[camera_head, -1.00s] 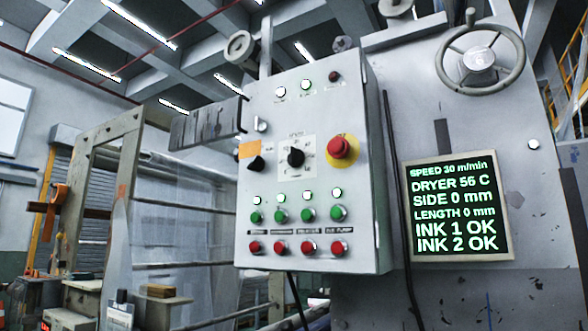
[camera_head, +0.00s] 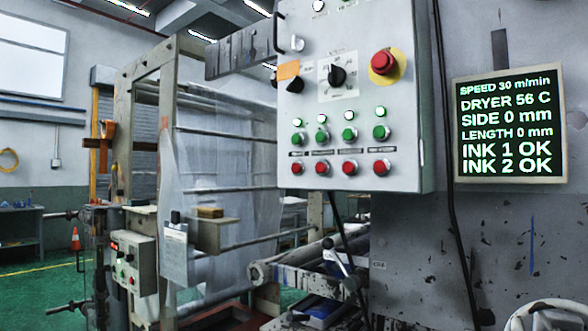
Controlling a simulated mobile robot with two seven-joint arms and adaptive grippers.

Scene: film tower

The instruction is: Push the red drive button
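A grey control panel (camera_head: 408,90) hangs at the upper middle. Its bottom row holds several red buttons; the leftmost red button (camera_head: 297,168) and the rightmost red button (camera_head: 381,167) mark its ends. Small dark label strips (camera_head: 322,152) run above the red row, too small to read, so I cannot tell which is the drive button. A row of green buttons (camera_head: 322,136) with lit white lamps above it sits over the labels. A larger red mushroom button (camera_head: 382,62) on a yellow disc is at the upper right of the panel. Neither of my grippers is in view.
A smaller control box (camera_head: 134,262) stands lower left. Rollers and a clear film web (camera_head: 225,150) fill the left middle. Green floor shows at far left.

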